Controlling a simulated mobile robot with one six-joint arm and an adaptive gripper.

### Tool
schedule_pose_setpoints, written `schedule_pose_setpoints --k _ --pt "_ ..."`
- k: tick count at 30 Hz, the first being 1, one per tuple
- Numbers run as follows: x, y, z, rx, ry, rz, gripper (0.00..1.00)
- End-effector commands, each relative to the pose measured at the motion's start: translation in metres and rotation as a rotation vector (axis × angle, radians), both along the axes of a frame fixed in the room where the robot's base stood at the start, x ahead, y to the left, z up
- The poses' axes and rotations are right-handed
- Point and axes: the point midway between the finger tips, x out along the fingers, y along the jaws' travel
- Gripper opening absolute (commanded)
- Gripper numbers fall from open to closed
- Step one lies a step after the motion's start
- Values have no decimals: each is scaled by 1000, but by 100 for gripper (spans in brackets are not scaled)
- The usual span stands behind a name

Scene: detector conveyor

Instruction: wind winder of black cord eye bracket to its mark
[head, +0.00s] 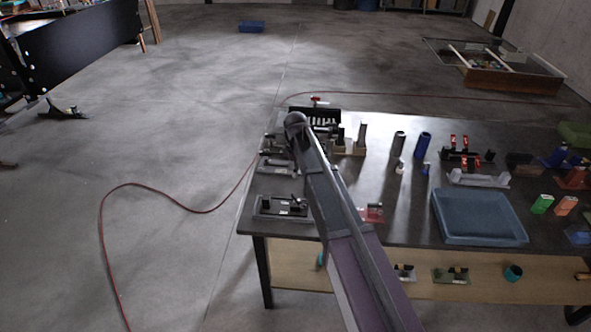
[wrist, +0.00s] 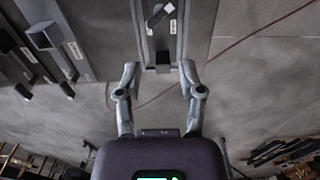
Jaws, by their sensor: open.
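My gripper (wrist: 159,70) is open, its two fingers spread either side of the near end of a narrow grey plate in the wrist view. On that plate (wrist: 147,45) are a small dark block (wrist: 163,62), a dark lever-like part (wrist: 154,18) with a pale end, and white labels (wrist: 172,27). The block lies between the fingertips, and no contact shows. I cannot tell for sure whether this is the black cord eye bracket, or which part is its winder or mark. In the head view my arm reaches over the table's left side and hides the gripper's fingers.
Another labelled fixture with a grey block (wrist: 44,36) lies left of my gripper. In the head view, a black fixture (head: 283,207) and a grey one (head: 276,168) sit along the table's left edge. A blue tray (head: 478,240) is at right. Floor left of the table is mostly clear.

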Motion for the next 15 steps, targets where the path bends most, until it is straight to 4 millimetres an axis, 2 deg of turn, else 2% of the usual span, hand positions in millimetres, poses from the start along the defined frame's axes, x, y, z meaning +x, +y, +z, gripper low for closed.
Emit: schedule_pose_setpoints --k 15 --pt "-40 -52 -25 0 0 -259 50"
